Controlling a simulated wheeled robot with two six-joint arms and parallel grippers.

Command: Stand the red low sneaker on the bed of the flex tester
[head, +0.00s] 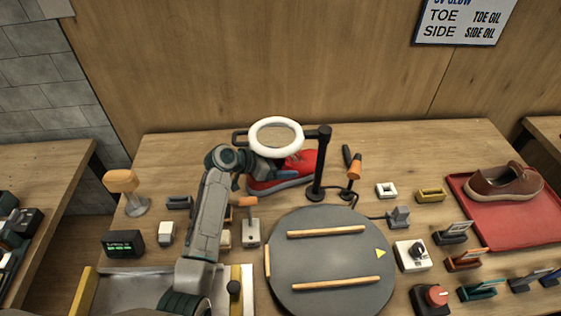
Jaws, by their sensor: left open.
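The red low sneaker (300,170) stands at the back of the table, with a pale sole, partly hidden by a white ring magnifier and my left gripper. My left gripper (252,176) is open at the sneaker's left end; whether its fingers touch the shoe is hidden. A flat metal bed (135,291) with a yellow left edge lies at the bottom left, partly cut off and behind my left arm. It may be the flex tester's bed, but no label shows. My right gripper is not in view.
The white ring magnifier (254,137) on a black post (319,165) overhangs the sneaker. A brown shoe (500,186) sits on a red tray (480,215) at right. Several small devices surround the turntable.

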